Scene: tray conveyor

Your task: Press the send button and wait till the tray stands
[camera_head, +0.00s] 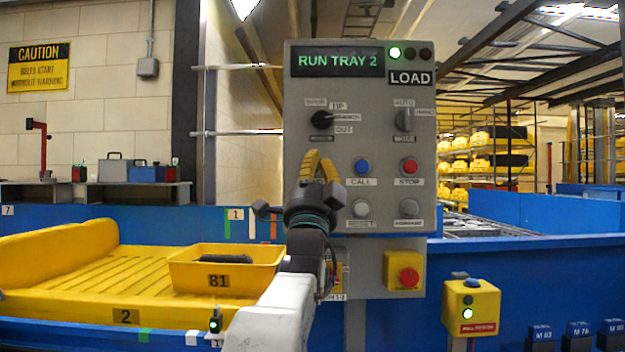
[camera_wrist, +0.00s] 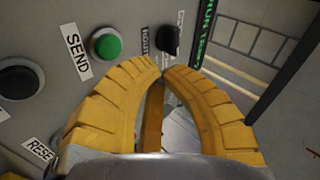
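The green send button (camera_wrist: 107,44), with its SEND label (camera_wrist: 76,51), shows in the wrist view, up and left of my fingertips. My gripper (camera_wrist: 162,71) has its yellow fingers curved together at the tips, with nothing between them, apart from the button. In the head view my gripper (camera_head: 318,160) is in front of the grey control panel (camera_head: 340,220) and hides the send button. The panel display (camera_head: 337,61) reads RUN TRAY 2, and the green lamp beside it is lit. The yellow tray (camera_head: 70,280), marked 2, is on the blue conveyor at left.
A yellow tote (camera_head: 260,275) marked 81 sits on the tray with a dark item inside. Blue call (camera_head: 362,167) and red stop (camera_head: 408,166) buttons are right of my gripper. A red emergency knob (camera_head: 408,277) is below. A yellow box (camera_head: 470,310) stands at lower right.

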